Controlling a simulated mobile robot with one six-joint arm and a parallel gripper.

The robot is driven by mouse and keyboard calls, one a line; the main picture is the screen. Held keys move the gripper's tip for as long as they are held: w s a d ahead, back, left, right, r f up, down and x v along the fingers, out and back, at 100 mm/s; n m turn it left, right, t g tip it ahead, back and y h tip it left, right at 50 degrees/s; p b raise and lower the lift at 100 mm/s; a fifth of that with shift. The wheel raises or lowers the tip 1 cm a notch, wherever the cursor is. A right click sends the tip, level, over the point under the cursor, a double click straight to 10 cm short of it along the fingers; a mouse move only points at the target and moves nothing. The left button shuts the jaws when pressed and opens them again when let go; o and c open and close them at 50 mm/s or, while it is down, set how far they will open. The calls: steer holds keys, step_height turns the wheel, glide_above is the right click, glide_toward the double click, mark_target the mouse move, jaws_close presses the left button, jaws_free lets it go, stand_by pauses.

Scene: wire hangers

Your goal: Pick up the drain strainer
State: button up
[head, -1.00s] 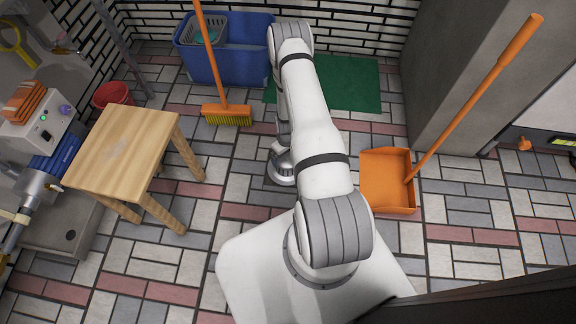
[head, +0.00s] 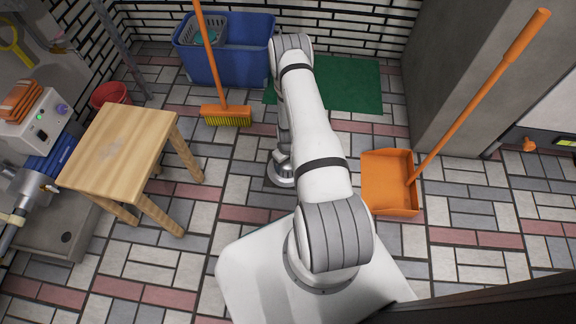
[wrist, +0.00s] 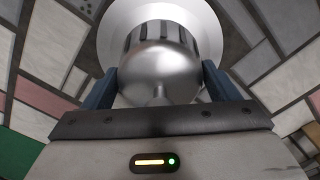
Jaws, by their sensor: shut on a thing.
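The drain strainer (wrist: 160,50) fills the upper middle of the wrist view. It is shiny metal, with a rounded body, dark slots around its side and a wide pale rim behind. My gripper (wrist: 159,78) is shut on it, with one dark blue finger on each side of the body. The tiled floor shows beyond the rim, but I cannot tell whether the strainer touches it. In the head view my arm hides the strainer and the gripper's fingers.
A wooden stool (head: 122,150) stands to the left. An orange broom (head: 225,110) and a blue tub (head: 235,62) are behind it. An orange dustpan (head: 388,190) lies right of my arm, and a green mat (head: 350,85) lies at the back. Open tiled floor lies between stool and arm.

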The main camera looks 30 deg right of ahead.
steer(key=shift+c, duration=0.8)
steer(key=shift+r, duration=0.1)
